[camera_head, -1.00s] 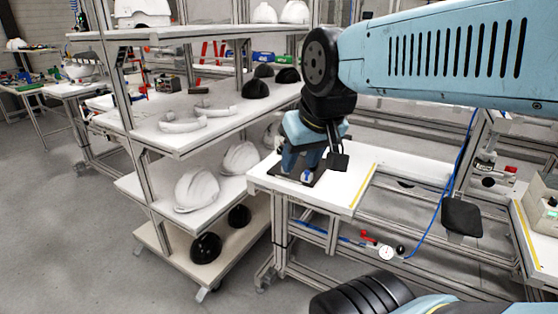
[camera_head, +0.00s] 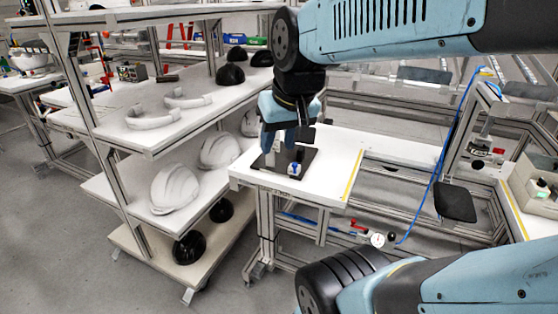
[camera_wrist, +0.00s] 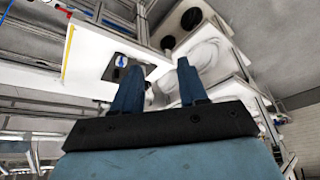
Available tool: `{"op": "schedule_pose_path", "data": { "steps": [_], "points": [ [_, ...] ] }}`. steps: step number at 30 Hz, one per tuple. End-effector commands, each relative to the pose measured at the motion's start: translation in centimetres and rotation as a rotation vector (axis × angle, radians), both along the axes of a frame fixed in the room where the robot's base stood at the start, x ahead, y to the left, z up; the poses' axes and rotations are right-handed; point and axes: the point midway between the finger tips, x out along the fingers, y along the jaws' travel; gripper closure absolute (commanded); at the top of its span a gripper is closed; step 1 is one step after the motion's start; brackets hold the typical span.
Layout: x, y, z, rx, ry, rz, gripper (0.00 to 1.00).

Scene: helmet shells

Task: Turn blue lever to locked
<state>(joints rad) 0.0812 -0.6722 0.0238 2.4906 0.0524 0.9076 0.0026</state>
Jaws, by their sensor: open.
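The blue lever (camera_head: 295,168) is a small blue part on a white fitting, on a black plate (camera_head: 304,155) lying on a white table (camera_head: 320,185). In the wrist view the blue lever (camera_wrist: 121,61) shows left of my fingers. My gripper (camera_head: 285,148) is above the left part of the plate, pointing down, left of the lever and apart from it in the picture. In the wrist view my gripper (camera_wrist: 158,72) has its two blue fingers spread with nothing between them. The lever's exact angle is too small to tell.
A shelf rack (camera_head: 160,135) with white helmet shells (camera_head: 175,189) and black domes stands close on the left. A red valve handle and gauge (camera_head: 377,239) sit below the table at right. A grey box (camera_head: 535,180) stands at the far right. The table's right part is clear.

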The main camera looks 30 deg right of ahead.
Motion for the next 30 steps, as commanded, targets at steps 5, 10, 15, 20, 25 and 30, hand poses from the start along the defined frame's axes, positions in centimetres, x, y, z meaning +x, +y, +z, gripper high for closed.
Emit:
{"op": "schedule_pose_path", "data": {
  "steps": [5,10,15,20,25,30],
  "points": [
    [2.4,-0.8,-3.0,0.083,0.133,-0.139,0.58],
    [4.5,-1.7,-6.0,0.185,0.248,-0.276,0.58],
    [6.4,-3.0,-9.0,0.305,0.354,-0.414,0.58],
    [7.8,-4.5,-11.9,0.433,0.446,-0.546,0.58],
    [9.1,-6.2,-14.7,0.587,0.532,-0.686,0.58],
    [10.2,-8.0,-17.4,0.760,0.607,-0.822,0.58]
  ]
}}
